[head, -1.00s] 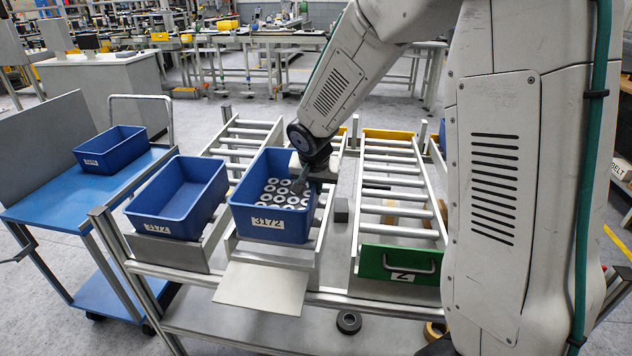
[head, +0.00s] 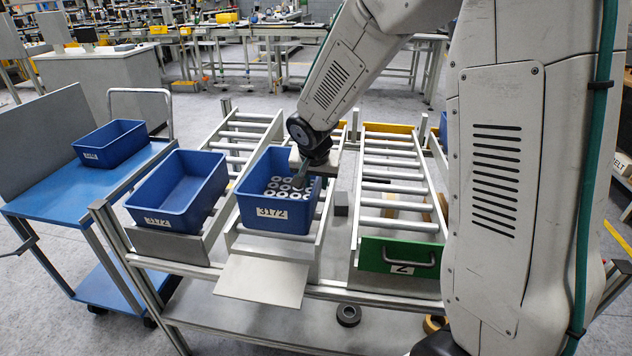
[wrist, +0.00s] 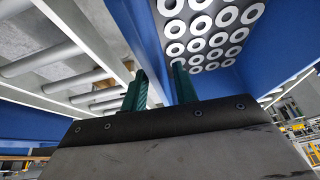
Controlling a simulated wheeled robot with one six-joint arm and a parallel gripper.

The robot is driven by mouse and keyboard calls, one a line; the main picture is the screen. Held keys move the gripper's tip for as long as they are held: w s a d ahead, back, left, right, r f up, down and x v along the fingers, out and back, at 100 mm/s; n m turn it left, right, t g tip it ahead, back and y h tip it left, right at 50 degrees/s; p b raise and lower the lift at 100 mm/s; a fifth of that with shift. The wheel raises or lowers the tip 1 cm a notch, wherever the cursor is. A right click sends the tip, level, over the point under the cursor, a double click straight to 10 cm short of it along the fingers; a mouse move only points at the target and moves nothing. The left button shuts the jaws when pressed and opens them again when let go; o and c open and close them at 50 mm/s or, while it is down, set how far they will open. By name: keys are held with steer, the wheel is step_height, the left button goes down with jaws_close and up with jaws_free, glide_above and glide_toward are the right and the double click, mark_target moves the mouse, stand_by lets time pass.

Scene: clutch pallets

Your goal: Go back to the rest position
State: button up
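My gripper (wrist: 160,88) shows two green fingers standing apart, with a side wall of a blue bin running between them. I cannot tell whether they touch the wall. In the head view my gripper (head: 303,178) is at the right rim of the blue bin labelled 3172 (head: 262,214). This bin sits upright on the middle roller lane and holds several grey ring-shaped parts (head: 287,188). The rings also show in the wrist view (wrist: 202,24). My wrist hides part of the bin's right rim.
An empty-looking blue bin (head: 170,215) stands on the left lane, close to bin 3172. Another blue bin (head: 108,158) is on a blue cart (head: 50,205). The right roller lane (head: 392,172) has a green front panel (head: 375,255). A dark ring (head: 348,314) lies on the lower shelf.

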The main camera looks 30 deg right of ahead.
steer(key=v, duration=0.7)
steer(key=shift+r, duration=0.15)
steer(key=s+a+r+n+g+y, duration=0.1)
steer(key=s+r+n, duration=0.2)
steer(key=s, duration=1.2)
steer(key=s+a+r+n+g+y, duration=0.1)
steer(key=s+r+n, duration=0.3)
steer(key=s, duration=1.1)
steer(key=shift+s+a+r, duration=0.25)
steer(key=shift+r, duration=0.2)
stand_by(1.3)
